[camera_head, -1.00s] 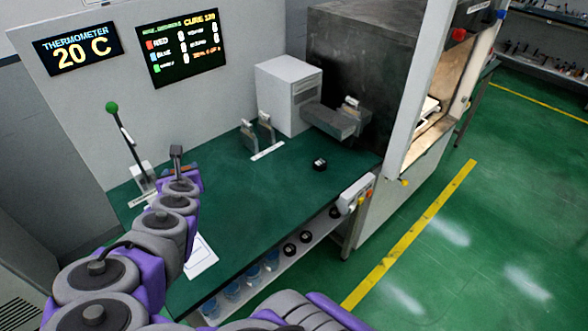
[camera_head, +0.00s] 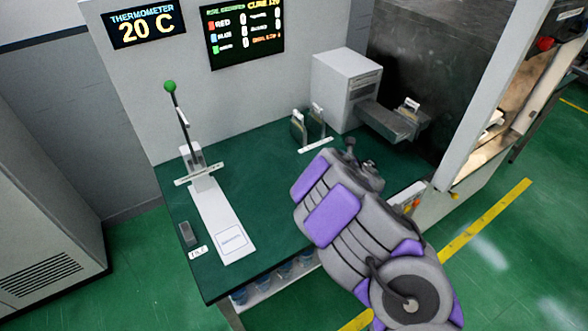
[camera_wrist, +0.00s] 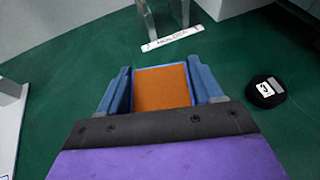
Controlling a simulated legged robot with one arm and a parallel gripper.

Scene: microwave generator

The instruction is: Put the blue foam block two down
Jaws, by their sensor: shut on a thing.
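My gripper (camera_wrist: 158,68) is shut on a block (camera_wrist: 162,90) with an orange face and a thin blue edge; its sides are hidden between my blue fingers. In the wrist view the block is over the green bench top, short of a white label strip (camera_wrist: 172,40) and with a dark round puck (camera_wrist: 267,91) to its right. I cannot tell its height above the bench. In the head view my arm hides the gripper and the block.
Two upright plates (camera_head: 307,125) stand behind the label strip (camera_head: 315,145), beside a white box (camera_head: 345,88). A green-knobbed lever (camera_head: 170,87) and a white slide (camera_head: 215,215) are at left. A large dark machine (camera_head: 420,60) stands at right.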

